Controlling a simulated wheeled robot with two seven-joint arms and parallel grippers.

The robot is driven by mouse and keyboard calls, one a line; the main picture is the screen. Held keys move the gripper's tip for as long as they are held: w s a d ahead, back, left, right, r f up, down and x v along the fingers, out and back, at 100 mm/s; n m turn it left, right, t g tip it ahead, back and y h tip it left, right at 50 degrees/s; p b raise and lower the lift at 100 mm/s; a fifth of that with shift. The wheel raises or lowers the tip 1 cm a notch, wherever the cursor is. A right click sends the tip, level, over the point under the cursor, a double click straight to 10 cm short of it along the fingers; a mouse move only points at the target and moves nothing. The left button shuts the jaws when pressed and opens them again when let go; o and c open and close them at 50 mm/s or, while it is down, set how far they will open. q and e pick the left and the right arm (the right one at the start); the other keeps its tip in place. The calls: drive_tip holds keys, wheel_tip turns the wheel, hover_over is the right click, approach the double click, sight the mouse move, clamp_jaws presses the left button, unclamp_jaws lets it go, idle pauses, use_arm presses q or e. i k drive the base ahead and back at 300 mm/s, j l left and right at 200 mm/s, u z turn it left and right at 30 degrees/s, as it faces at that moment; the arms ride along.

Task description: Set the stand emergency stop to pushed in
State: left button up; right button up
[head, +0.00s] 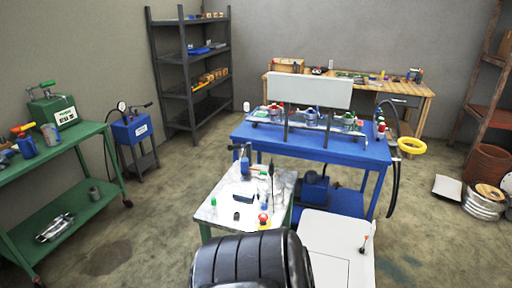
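A red mushroom button on a yellow base (263,220), which looks like the emergency stop, sits at the near right corner of a small stand (219,213) with a pale, worn top. The button is small in the head view, and I cannot tell whether it is pushed in or out. Neither of my grippers is in view.
The stand also holds a blue-grey tool (245,160), a dark block and small bottles. A blue workbench (262,134) with a grey panel (309,91) stands behind it. A green cart (88,148) is at left. Concrete floor (150,215) lies open between cart and stand.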

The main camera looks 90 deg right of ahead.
sight(263, 217)
drive_tip(key=i+z, duration=0.15)
drive_tip(key=z, duration=1.4)
drive_tip(key=k+z, duration=0.2)
drive_tip(key=z, duration=0.7)
drive_tip(key=k+l, duration=0.1)
drive_tip(key=l, duration=0.15)
drive_tip(key=k+l, duration=0.15)
drive_tip(key=l+z, duration=0.05)
